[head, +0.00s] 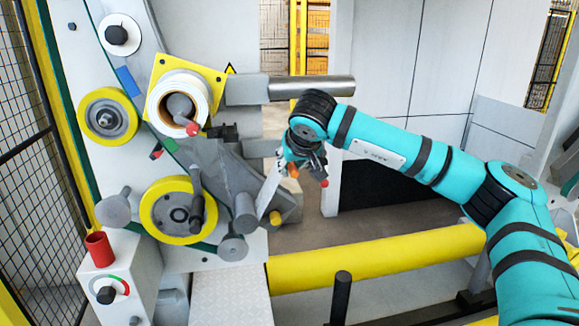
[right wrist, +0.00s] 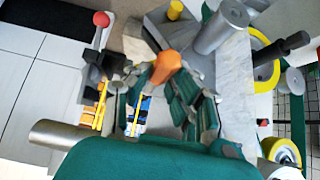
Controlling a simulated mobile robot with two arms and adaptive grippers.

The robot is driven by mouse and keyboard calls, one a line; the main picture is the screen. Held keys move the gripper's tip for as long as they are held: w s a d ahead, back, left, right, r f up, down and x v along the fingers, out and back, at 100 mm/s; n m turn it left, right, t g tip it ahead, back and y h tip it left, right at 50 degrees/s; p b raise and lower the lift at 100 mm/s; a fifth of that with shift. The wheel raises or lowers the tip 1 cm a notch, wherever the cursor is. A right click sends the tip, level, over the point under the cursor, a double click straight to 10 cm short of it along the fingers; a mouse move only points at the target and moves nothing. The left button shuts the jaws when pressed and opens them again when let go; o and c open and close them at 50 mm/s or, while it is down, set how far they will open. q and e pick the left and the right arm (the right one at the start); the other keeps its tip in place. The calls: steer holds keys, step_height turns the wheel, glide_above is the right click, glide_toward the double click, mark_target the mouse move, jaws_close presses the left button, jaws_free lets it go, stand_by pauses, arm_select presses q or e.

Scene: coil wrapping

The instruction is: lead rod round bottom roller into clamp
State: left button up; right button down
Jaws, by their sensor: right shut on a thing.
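My right gripper (head: 303,166) is to the right of the machine, near the end of a pale strip (head: 269,192) that runs down towards the lower rollers. In the right wrist view its green-padded fingers (right wrist: 170,100) are shut around a rod with an orange end (right wrist: 167,66). The rod's orange end also shows in the head view (head: 293,171); the rest is hidden by the fingers. The likely bottom roller is a grey cylinder (head: 245,212), left of and below the gripper. A dark block with a red-ball lever (right wrist: 97,62), possibly the clamp, is beside the fingers, apart from the rod.
A white roll (head: 178,104) sits on a yellow plate at the machine's upper part. Yellow-rimmed wheels (head: 107,117) stand left. A metal cylinder (head: 312,87) juts out above the gripper. A yellow beam (head: 380,258) crosses below my arm.

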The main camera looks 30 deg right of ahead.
steer(key=r+p, duration=0.1)
steer(key=d+r+p, duration=0.1)
steer(key=r, duration=0.1)
steer(key=shift+s+d+r, duration=0.15)
steer(key=shift+s+r, duration=0.05)
steer(key=shift+r, duration=0.05)
stand_by(0.6)
steer(key=shift+s+d+f, duration=0.1)
steer(key=shift+s+d, duration=0.15)
steer(key=shift+d, duration=0.55)
steer(key=shift+s+d+f, duration=0.1)
steer(key=shift+s+d, duration=0.1)
steer(key=shift+d, duration=0.6)
steer(key=shift+s+d+f, duration=0.1)
steer(key=shift+s+d, duration=0.15)
steer(key=shift+d, duration=0.55)
steer(key=shift+r, duration=0.1)
step_height(320, 180, down, 4)
steer(key=shift+r+b, duration=0.1)
steer(key=shift+b, duration=1)
